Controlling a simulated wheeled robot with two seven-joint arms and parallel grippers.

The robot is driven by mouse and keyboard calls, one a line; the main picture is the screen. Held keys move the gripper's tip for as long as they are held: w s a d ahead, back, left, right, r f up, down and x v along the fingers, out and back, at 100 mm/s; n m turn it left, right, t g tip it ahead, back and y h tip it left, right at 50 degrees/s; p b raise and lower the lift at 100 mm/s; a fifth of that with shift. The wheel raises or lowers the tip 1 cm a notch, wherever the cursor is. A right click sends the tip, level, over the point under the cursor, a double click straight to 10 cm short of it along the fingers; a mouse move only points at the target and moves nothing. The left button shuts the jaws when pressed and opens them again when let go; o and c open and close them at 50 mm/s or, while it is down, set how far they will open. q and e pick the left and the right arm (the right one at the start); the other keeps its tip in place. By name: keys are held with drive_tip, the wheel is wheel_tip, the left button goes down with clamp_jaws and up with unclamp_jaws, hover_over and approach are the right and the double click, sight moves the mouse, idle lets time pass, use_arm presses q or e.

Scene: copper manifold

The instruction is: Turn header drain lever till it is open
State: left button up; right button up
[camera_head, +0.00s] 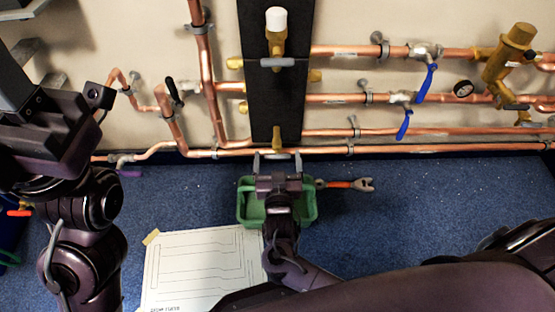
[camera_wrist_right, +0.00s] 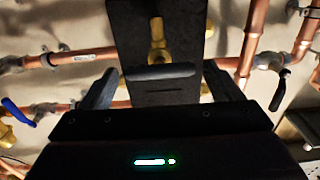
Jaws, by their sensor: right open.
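A grey bar lever (camera_head: 277,62) lies level across a brass valve on the black upright board (camera_head: 258,105). No label shows which lever is the header drain. My right gripper (camera_head: 277,157) is in front of the foot of the board, lower in the picture than this lever, with its fingers apart. In the right wrist view, a dark level bar (camera_wrist_right: 158,72) shows between the open fingers, below a brass fitting (camera_wrist_right: 157,45); I cannot tell whether it touches them. My left gripper (camera_head: 40,64) is at the upper left, its grey fingers apart and empty.
Blue levers (camera_head: 427,82) hang from copper pipes at the right. A black lever (camera_head: 174,90) and a purple lever (camera_head: 130,173) are at the left. A green tray (camera_head: 245,211), a wrench (camera_head: 345,184) and a drawing sheet (camera_head: 195,265) lie below on the blue surface.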

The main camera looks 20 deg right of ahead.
drive_tip(key=c, duration=1)
